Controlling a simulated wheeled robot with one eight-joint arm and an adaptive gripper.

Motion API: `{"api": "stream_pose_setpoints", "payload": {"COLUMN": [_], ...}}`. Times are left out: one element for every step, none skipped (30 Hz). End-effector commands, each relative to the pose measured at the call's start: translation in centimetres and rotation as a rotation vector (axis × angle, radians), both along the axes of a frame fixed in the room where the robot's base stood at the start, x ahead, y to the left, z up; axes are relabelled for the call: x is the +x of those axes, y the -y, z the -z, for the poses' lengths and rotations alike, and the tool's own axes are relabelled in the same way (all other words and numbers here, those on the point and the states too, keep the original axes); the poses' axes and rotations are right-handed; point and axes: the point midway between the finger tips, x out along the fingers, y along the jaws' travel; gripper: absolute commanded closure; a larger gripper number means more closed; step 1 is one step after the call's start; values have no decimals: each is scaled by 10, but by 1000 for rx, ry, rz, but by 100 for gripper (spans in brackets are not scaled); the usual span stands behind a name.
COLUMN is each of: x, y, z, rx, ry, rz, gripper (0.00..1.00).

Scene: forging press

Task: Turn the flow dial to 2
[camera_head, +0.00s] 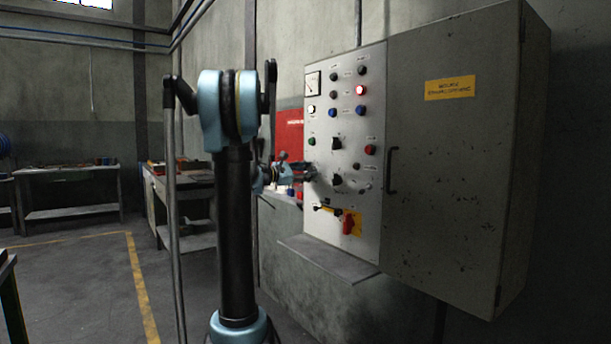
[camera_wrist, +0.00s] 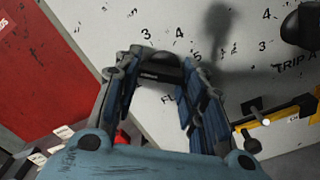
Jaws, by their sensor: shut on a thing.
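The flow dial (camera_wrist: 160,75) is a dark knob on the pale control panel. In the wrist view it sits between the fingers of my gripper (camera_wrist: 163,64), with printed numbers around its far side and part of a label starting "FL" below it. The fingers are shut on it; they cover its sides, and I cannot tell which number it points to. In the head view my gripper (camera_head: 308,172) reaches the left side of the panel (camera_head: 322,228) and hides the dial.
Another dark knob (camera_wrist: 304,26), labelled "TRIP A...", is close at the right in the wrist view. Below on the panel are a red switch on a yellow plate (camera_head: 348,223) and a lever (camera_head: 326,208). A shelf (camera_head: 330,258) juts out beneath. A cabinet door (camera_head: 450,150) stands right.

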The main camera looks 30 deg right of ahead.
Motion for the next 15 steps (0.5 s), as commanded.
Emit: {"api": "stream_pose_setpoints", "payload": {"x": [0, 0, 0, 0, 0, 0, 0, 0, 0, 0, 0, 0, 0, 0, 0], "y": [-1, -1, -1, -1, 0, 0, 0, 0, 0, 0, 0, 0, 0, 0, 0], "z": [1, 1, 1, 1, 1, 1, 1, 1, 1, 1, 1, 1, 1, 1, 0], "rx": [3, 3, 3, 3, 3, 3, 2, 2, 2, 2, 2, 2, 2, 2, 2], "ry": [1, 1, 2, 2, 2, 2, 2, 2, 2, 2, 2, 2, 2, 2, 2], "rz": [-1, -1, -1, -1, -1, -1, -1, -1, -1, -1, -1, -1, 0, 0, 0], "gripper": [86, 86, 86, 86, 86, 86, 86, 86, 55, 48, 42, 42, 42, 42, 42]}}
